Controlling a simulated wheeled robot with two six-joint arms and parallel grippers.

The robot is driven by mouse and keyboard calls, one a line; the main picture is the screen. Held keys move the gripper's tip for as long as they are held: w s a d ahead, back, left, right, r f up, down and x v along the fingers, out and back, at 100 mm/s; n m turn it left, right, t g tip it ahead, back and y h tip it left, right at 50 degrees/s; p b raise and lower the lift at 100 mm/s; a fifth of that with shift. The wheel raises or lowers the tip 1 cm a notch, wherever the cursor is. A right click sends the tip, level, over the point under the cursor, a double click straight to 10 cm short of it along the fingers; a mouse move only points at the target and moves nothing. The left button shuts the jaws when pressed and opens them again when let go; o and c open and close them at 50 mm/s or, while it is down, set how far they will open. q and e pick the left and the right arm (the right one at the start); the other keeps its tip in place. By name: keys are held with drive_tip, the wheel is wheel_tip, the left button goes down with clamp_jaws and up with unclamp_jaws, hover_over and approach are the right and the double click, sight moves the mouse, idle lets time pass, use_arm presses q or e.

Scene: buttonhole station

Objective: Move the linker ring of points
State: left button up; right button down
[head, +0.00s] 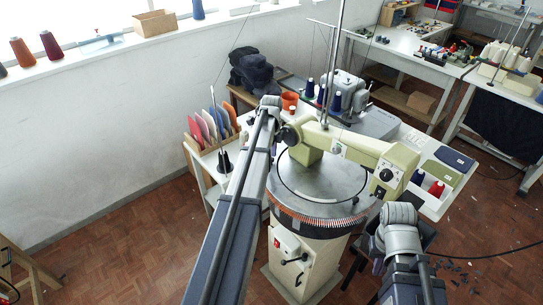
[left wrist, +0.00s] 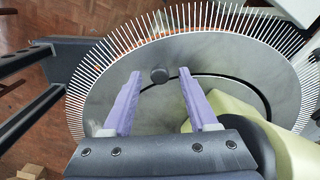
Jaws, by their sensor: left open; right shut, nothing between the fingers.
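The linker ring of points shows in the head view as a round grey dial (head: 345,185) with a fringe of reddish points (head: 318,221) along its front edge. In the left wrist view the dial (left wrist: 225,60) fills most of the picture, with pale points (left wrist: 125,38) around its rim. In the head view my left arm hides this gripper. My right arm shows at lower right, its fingers hidden.
The cream machine arm (head: 350,148) spans the dial, close to my left gripper. A rack of coloured cards (head: 212,127) stands left. The floor at left is mostly clear.

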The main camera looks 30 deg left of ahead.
use_arm(q)
drive_tip(key=shift+r, duration=0.1)
wheel_tip(320, 180, up, 8)
drive_tip(key=p, duration=0.8)
drive_tip(key=shift+f, duration=0.2)
drive_tip(key=shift+s+f, duration=0.1)
drive_tip(key=shift+s, duration=0.1)
drive_tip(key=shift+c, duration=0.7)
drive_tip(key=s+t+b, duration=0.1)
drive_tip(key=s, duration=0.1)
drive_tip(key=s+a+f+t+h+b, duration=0.1)
drive_tip(key=s, duration=0.2)
drive_tip(key=s+f+h+b, duration=0.1)
drive_tip(key=s, duration=0.2)
drive_tip(key=shift+a+n+t, duration=0.2)
drive_tip(key=shift+n+t, duration=0.1)
drive_tip(key=shift+t, duration=0.1)
drive_tip(key=c, duration=0.4)
drive_tip(key=s+t, duration=0.1)
drive_tip(key=s+t+h+b, duration=0.1)
drive_tip(key=s, duration=0.1)
drive_tip(key=s+r+t+b, duration=0.1)
drive_tip(key=shift+s+a+r+n, duration=0.1)
drive_tip(key=shift+s+a+n, duration=0.2)
clamp_jaws()
drive_tip(key=shift+a+r+t, duration=0.15)
drive_tip(key=shift+r+t, duration=0.05)
drive_tip(key=shift+t, duration=0.2)
